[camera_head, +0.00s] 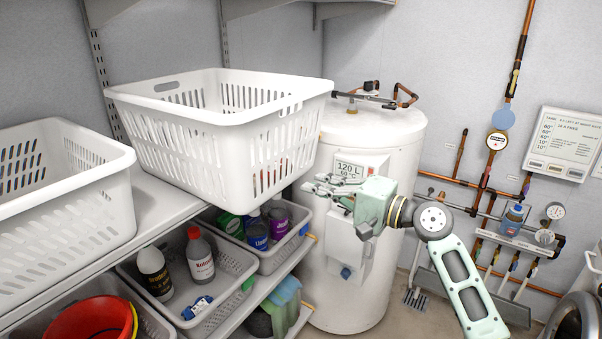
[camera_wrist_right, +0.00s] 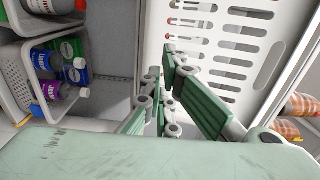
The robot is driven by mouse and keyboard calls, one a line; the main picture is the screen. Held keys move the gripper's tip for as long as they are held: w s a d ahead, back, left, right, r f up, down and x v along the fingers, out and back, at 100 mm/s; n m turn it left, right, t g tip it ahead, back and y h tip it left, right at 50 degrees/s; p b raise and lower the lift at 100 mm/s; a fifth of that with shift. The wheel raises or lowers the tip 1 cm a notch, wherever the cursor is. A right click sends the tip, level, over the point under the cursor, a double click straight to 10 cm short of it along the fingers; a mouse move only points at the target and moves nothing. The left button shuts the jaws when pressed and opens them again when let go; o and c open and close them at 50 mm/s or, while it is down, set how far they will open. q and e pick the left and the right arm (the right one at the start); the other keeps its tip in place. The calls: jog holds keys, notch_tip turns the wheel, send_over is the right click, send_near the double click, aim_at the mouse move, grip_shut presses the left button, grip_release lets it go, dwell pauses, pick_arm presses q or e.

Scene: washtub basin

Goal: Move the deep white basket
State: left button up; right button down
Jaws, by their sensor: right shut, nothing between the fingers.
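A deep white basket (camera_head: 222,130) with slotted walls and handle holes stands on the upper shelf, its right end near the water heater. Its slotted wall and a long handle hole also show in the wrist view (camera_wrist_right: 283,38). A second white slotted basket (camera_head: 70,232) stands at the left; the picture edge cuts it off. My right gripper (camera_head: 320,187) is right of the middle basket, in front of the heater, apart from the basket in the head view. In the wrist view its fingers (camera_wrist_right: 164,88) are shut and hold nothing. My left gripper is not in view.
A white water heater (camera_head: 345,270) stands behind my right gripper. The lower shelf has grey bins with a red-capped bottle (camera_head: 199,262), a dark bottle (camera_head: 155,275) and a red bucket (camera_head: 92,322). Copper pipes (camera_head: 487,190) and gauges cover the right wall.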

aim_at(290, 177)
jog(key=p+x, duration=0.1)
jog(key=x, duration=0.4)
